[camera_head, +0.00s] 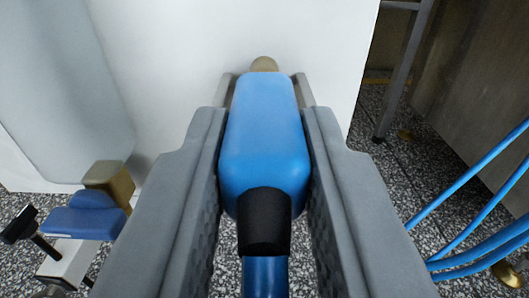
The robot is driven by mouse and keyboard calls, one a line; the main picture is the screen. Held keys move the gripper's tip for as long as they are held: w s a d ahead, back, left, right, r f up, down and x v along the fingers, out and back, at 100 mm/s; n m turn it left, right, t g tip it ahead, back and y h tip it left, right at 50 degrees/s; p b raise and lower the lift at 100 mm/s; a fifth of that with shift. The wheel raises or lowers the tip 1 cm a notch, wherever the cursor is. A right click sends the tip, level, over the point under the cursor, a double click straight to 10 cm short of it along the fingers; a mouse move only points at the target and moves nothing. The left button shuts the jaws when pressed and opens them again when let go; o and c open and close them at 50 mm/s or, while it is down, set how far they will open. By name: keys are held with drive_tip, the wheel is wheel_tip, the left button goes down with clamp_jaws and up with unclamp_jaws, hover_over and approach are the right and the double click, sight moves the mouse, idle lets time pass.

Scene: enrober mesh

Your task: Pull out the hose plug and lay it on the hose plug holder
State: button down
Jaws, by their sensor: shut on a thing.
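The hose plug (264,140) is a blue rounded body with a black collar and a blue hose at its near end. My gripper (265,95) is shut on it, with one grey finger along each side. A brass-coloured tip (264,64) shows beyond the plug's far end, against a white panel. I cannot tell whether the tip is part of the plug or a fitting, or whether it touches the panel. At lower left is a blue piece (85,216) with a brass-coloured block, on a white support (70,262). I cannot tell whether this is the hose plug holder.
The white panel (170,60) fills the background ahead. Several blue hoses (470,225) run along the right edge. A grey metal leg (400,80) stands at upper right beside a dark wall. The speckled floor (370,200) is open between the gripper and the hoses.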

drive_tip(key=c, duration=1.2)
unclamp_jaws()
drive_tip(key=shift+o, duration=0.2)
drive_tip(key=s, duration=1.7)
drive_tip(key=shift+s+d, duration=0.2)
drive_tip(key=shift+d, duration=0.1)
